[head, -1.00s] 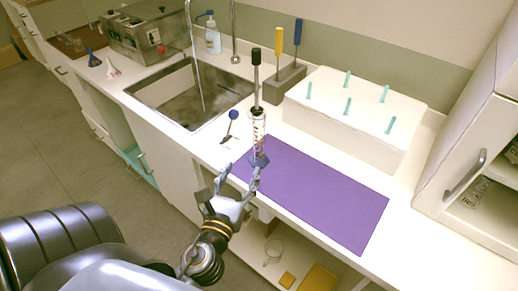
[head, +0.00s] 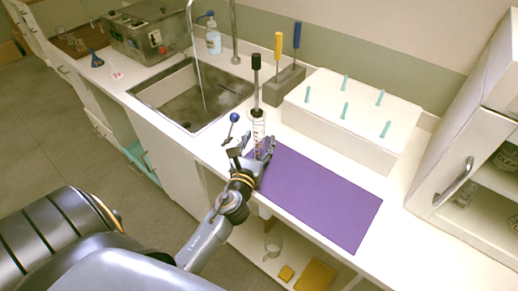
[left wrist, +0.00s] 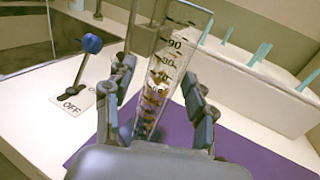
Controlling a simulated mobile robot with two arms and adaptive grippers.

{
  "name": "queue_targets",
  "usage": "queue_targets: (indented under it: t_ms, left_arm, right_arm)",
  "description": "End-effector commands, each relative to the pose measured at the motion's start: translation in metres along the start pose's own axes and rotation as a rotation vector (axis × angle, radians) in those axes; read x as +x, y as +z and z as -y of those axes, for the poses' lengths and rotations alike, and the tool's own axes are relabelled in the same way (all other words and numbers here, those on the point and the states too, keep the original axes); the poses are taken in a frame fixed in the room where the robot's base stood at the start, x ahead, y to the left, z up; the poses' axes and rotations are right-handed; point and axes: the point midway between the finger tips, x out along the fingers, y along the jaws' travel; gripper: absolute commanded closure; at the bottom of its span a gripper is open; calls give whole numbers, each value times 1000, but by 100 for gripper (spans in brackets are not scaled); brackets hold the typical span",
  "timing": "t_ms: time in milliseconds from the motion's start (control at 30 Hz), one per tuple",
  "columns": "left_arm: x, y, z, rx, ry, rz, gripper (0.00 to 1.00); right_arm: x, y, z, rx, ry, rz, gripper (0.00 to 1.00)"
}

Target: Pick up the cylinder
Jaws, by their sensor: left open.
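The cylinder is a clear graduated one with dark markings (left wrist: 168,75). It stands at the left edge of the purple mat (head: 320,195) in the head view (head: 258,128). A black-topped rod (head: 256,75) rises above it in the head view. My left gripper (head: 252,150) is at the cylinder's lower part. In the left wrist view its open fingers (left wrist: 160,105) stand on either side of the cylinder, with a gap visible. The cylinder's base is hidden by the gripper. My right gripper is not in view.
A blue-knobbed lever (left wrist: 92,44) with an OFF label stands just left of the gripper. The sink (head: 190,95) lies behind left. A white box with teal pegs (head: 350,125) and a screwdriver holder (head: 283,85) stand behind. The mat's right part is clear.

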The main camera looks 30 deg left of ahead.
Motion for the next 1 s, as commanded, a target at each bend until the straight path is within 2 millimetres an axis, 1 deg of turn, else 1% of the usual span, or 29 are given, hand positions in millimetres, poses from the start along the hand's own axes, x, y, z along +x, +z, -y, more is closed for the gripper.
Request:
queue_targets:
  t_ms: [33, 100, 267, 300, 567, 867, 1000]
  left_arm:
    - [4, 1, 0, 0, 0, 1, 45]
    - [6, 0, 0, 0, 0, -1, 45]
    - [6, -1, 0, 0, 0, -1, 45]
    - [6, 0, 0, 0, 0, -1, 47]
    - [5, 0, 0, 0, 0, 0, 100]
    - [5, 1, 0, 0, 0, 0, 100]
    - [6, 10, 0, 0, -1, 2, 100]
  right_arm:
    - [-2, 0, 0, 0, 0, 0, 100]
    - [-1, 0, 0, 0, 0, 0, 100]
    - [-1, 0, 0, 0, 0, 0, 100]
    - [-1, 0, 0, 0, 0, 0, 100]
    - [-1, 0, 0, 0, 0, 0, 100]
    - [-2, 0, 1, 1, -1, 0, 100]
    - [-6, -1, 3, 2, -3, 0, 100]
